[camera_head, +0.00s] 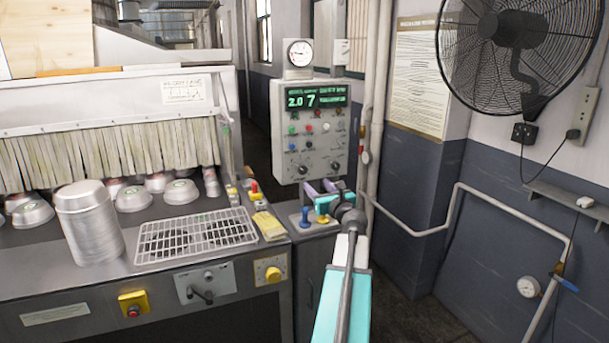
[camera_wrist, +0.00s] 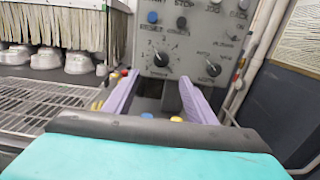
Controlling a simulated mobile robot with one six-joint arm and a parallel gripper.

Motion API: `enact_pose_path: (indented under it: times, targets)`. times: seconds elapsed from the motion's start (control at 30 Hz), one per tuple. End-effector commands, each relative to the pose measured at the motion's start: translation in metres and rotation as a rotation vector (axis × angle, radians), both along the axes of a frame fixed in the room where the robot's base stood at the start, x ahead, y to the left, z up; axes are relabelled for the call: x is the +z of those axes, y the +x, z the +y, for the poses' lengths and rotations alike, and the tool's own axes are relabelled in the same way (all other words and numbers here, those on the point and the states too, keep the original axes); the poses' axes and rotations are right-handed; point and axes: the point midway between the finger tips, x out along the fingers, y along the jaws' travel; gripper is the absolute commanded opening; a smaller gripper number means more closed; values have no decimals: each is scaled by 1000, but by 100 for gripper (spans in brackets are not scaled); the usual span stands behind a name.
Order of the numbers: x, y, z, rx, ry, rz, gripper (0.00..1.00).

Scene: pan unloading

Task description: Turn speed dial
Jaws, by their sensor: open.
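A grey control box (camera_head: 312,130) with a green lit display reading 2.0 and 7 stands beyond my arm. Two black dials sit low on its face: a left dial (camera_head: 303,169) with scale marks around it and a right dial (camera_head: 335,166). In the wrist view the left dial (camera_wrist: 161,59) shows between and just above my fingertips, and the right dial (camera_wrist: 213,69) lies right of the right finger. Their small labels are hard to read. My gripper (camera_wrist: 157,80) has purple fingers spread apart, empty, in front of and below the dials. It touches no dial that I can see.
Buttons (camera_wrist: 183,22) sit above the dials. A wire rack (camera_head: 197,236) and a stack of pans (camera_head: 89,222) are on the machine's ledge at left. A yellow knob (camera_head: 272,274) is on its front. Wall pipes (camera_head: 420,234) run at right.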

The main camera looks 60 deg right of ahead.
Motion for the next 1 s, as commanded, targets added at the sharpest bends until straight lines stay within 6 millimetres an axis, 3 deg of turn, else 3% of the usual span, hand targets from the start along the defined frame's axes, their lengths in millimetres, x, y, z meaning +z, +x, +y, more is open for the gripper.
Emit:
enact_pose_path:
  times: [1.0]
  targets:
    - [1,70,-58,-5,0,0,51]
